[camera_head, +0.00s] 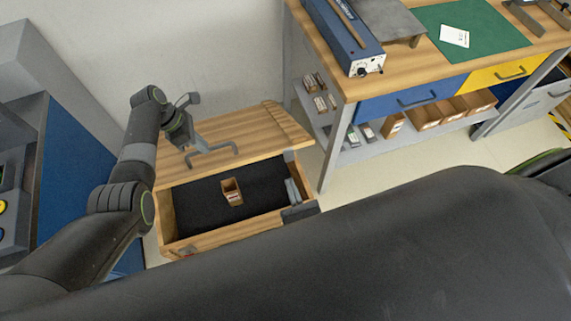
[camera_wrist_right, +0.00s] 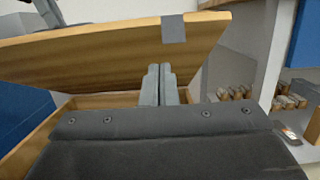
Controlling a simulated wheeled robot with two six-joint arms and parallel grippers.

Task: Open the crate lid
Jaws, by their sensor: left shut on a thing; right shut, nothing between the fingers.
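The wooden crate (camera_head: 240,235) stands on the floor, with a black lining and a latch on its front. Its wooden lid (camera_head: 255,130) is raised and tilted over the back of the opening; the lid also shows in the right wrist view (camera_wrist_right: 100,50). My right gripper (camera_head: 293,190) is shut and empty at the crate's right side. Its fingers also show in the right wrist view (camera_wrist_right: 160,84), close to the lid; whether they touch it is unclear.
A small cardboard box (camera_head: 232,191) stands inside the crate. A workbench (camera_head: 341,87) with drawers and a lower shelf stands at the right. A blue cabinet (camera_head: 78,165) is close on the left.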

